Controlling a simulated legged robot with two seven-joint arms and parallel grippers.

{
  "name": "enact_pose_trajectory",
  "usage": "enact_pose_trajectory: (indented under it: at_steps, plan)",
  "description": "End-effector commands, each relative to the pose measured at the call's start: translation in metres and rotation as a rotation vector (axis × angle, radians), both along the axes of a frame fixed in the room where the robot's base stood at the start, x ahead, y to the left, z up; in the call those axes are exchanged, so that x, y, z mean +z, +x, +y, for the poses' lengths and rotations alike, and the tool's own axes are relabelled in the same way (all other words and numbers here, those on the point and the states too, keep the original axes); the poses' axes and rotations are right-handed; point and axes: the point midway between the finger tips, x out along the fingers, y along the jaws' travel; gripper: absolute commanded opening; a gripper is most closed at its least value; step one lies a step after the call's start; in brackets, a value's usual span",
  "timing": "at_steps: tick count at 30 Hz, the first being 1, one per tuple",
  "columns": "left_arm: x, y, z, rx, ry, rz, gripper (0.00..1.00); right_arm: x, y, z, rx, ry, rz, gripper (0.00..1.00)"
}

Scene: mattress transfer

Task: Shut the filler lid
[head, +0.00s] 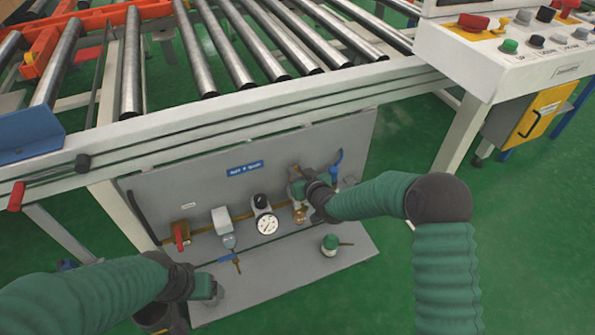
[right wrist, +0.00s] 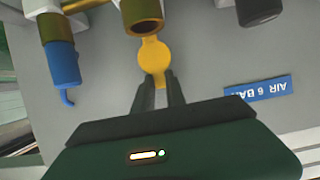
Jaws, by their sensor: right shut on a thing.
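The yellow filler lid (right wrist: 153,53) is a small round disc with a tab, in the right wrist view. It hangs at the yellow rim of a brown cylindrical filler neck (right wrist: 142,12), its edge touching or very near the rim; its angle to the mouth is hard to judge. My right gripper (right wrist: 160,88) is shut on the lid's tab. In the head view, my right gripper (head: 297,185) is at the upper right of the grey panel and hides the lid. My left gripper (head: 213,288) is low, in front of the panel's base plate; its jaws are unclear.
The grey panel (head: 190,205) carries a red-handled valve (head: 181,236), a gauge (head: 266,224) and a blue label (head: 245,167). A green-topped fitting (head: 330,245) stands on the base plate. The conveyor frame (head: 240,105) overhangs the panel.

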Motion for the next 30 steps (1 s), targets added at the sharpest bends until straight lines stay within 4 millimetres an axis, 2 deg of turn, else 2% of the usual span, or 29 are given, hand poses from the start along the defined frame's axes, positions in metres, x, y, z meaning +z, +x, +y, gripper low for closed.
enact_pose_trajectory:
  at_steps: [8, 14, 30]
  plan:
    - [-0.003, 0.000, 0.000, 0.000, 0.000, 0.000, 0.79, -0.001, 0.000, 0.000, 0.000, 0.003, -0.010, 0.00]
    - [-0.016, 0.000, 0.000, 0.000, 0.000, 0.000, 0.79, -0.005, -0.005, -0.002, 0.000, 0.023, -0.074, 0.00]
    - [-0.085, 0.000, 0.000, 0.000, 0.000, 0.000, 0.79, -0.015, -0.028, -0.009, 0.000, 0.142, -0.432, 0.00]
